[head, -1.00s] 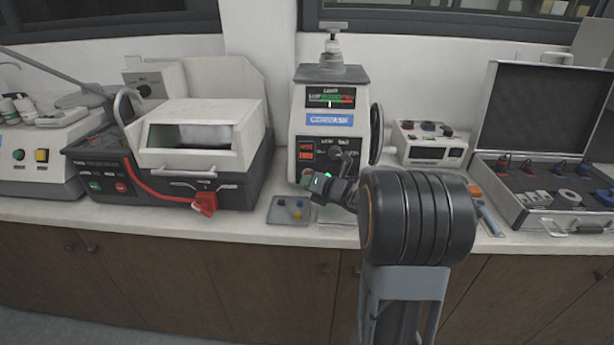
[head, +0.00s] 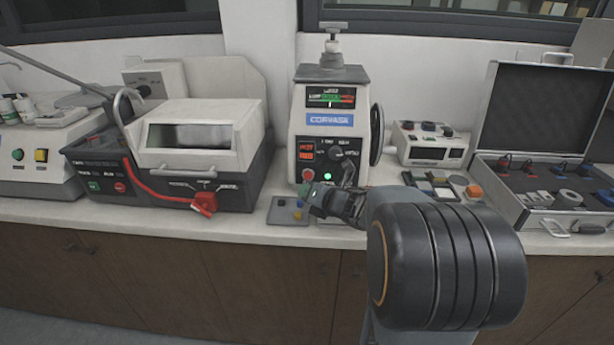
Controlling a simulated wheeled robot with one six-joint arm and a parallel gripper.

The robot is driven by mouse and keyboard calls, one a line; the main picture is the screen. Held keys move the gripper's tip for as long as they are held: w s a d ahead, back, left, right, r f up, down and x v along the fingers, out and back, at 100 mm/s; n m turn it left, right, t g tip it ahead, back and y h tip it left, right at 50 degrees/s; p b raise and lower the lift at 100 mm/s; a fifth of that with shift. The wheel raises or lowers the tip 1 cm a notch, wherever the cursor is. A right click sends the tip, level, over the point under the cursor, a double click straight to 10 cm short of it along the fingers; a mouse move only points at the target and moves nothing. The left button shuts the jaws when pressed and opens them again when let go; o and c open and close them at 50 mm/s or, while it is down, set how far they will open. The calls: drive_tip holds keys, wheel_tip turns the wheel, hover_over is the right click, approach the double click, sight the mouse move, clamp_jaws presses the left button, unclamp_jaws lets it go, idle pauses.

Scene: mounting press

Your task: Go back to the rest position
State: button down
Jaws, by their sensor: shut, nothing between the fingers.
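My arm reaches in from the lower right, its large dark joint in front of the counter. My gripper (head: 311,196) is small in the view, just in front of the lower part of the white mounting press (head: 329,121). It is shut and holds nothing. Whether it touches the press cannot be told. The press has a lit red display, a green lamp and a black wheel on its right side. A small grey tray (head: 287,217) with small coloured pieces lies on the counter at the gripper's left, partly hidden by it.
A cutting machine (head: 205,140) with a white hood and a red handle stands left of the press. At right are a small white device (head: 430,145), a tray of small items (head: 440,185) and an open case (head: 545,200). The counter's front edge (head: 150,215) runs below.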

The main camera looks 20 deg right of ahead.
drive_tip(key=s+r+m+g+h+p, duration=0.2)
drive_tip(key=r+m+h+p, duration=0.2)
drive_tip(key=m, duration=0.5)
drive_tip(key=s+r+m+g+h+p, duration=0.1)
drive_tip(key=s+r+m+h+p, duration=0.25)
drive_tip(key=m, duration=0.45)
drive_tip(key=s+a+m+g+y+p, duration=0.3)
drive_tip(key=s+a+m+g, duration=0.4)
drive_tip(key=s+a+m, duration=0.3)
drive_tip(key=s+r+m+p, duration=0.1)
drive_tip(key=s+m, duration=0.2)
drive_tip(key=shift+s+m+g+p, duration=0.3)
drive_tip(key=shift+g+p, duration=0.05)
drive_tip(key=shift+g, duration=0.05)
drive_tip(key=c, duration=1.8)
unclamp_jaws()
drive_tip(key=shift+d, duration=0.1)
drive_tip(key=shift+c, duration=0.2)
